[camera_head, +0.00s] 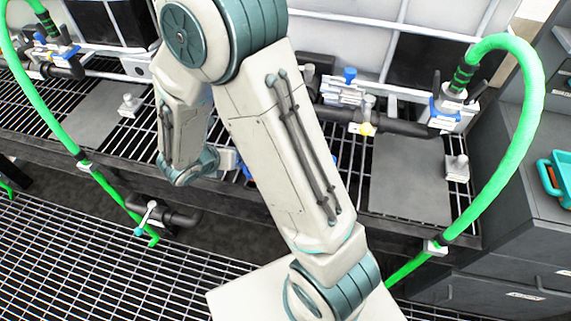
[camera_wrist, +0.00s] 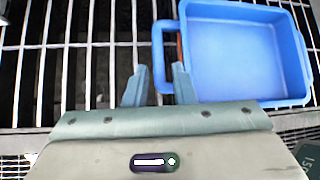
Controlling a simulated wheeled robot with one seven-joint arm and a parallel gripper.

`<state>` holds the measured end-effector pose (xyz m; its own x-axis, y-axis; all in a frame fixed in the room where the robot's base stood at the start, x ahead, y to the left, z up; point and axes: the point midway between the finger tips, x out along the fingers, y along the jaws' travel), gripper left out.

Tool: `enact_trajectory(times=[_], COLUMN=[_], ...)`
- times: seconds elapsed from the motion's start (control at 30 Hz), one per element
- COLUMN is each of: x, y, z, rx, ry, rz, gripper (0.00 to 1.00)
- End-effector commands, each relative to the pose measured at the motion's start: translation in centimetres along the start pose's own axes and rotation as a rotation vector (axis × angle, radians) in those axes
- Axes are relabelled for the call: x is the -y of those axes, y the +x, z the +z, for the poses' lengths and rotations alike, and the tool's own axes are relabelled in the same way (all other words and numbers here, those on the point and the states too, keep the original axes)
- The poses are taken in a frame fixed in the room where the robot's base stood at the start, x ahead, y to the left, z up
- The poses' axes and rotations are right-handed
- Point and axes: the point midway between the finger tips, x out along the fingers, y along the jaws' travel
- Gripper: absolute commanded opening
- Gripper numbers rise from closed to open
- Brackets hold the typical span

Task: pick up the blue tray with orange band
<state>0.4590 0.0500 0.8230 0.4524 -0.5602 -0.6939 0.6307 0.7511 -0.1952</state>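The blue tray (camera_wrist: 245,50) lies on the slatted rack in the wrist view, at the upper right, and looks empty inside. Its loop handle (camera_wrist: 158,55) sticks out to the left. A sliver of orange (camera_wrist: 179,46) shows by the handle, and the rest of any band is hidden. My gripper (camera_wrist: 160,75) is open, with one finger left of the handle's outer bar and the other at the loop's opening. I cannot tell whether the fingers touch the handle. In the head view my arm hides nearly all of the tray; only a bit of blue (camera_head: 247,172) shows.
Dark pipes with valves (camera_head: 395,124) and a green hose (camera_head: 520,130) stand at the right of the rack. Another green hose (camera_head: 40,95) arches at the left. A grey plate (camera_head: 410,180) lies on the rack. A teal item (camera_head: 553,180) with orange sits on the right cabinet.

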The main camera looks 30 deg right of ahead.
Motion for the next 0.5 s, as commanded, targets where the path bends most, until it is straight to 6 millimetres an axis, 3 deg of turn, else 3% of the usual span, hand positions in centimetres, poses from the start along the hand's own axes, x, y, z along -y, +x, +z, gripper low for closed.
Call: enact_trajectory(times=[0.33, 0.5], x=[-0.3, -0.3], y=[4.3, 5.2], z=[0.1, 0.1], rx=[-0.001, 0.000], ry=[0.001, 0.001], rz=[-0.003, -0.001], gripper=[0.23, 0.23])
